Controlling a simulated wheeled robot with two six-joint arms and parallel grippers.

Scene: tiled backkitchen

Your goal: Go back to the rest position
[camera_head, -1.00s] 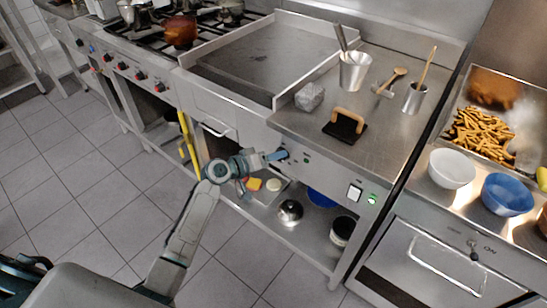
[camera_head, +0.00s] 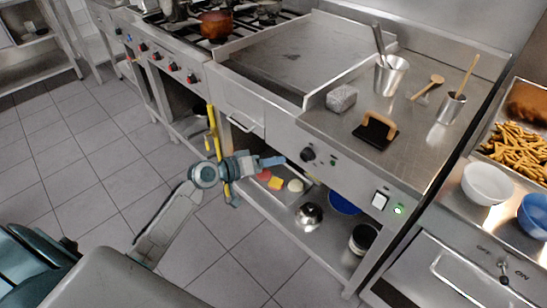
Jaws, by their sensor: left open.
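My left gripper (camera_head: 259,178) is open and empty. It hangs in front of the steel cooking counter, below the griddle (camera_head: 290,58) and left of the control knob on the counter front. Its grey arm comes up from the lower left over the tiled floor. One finger points right toward the counter front, apart from it as far as I can tell. My right gripper is not in view.
The counter top holds a black press with a wooden handle (camera_head: 375,130), a foil block (camera_head: 341,98) and metal cups. The lower shelf (camera_head: 281,215) holds a metal bowl (camera_head: 308,214) and other ware. A yellow handle (camera_head: 213,138) hangs behind my wrist. The floor (camera_head: 90,160) at left is clear.

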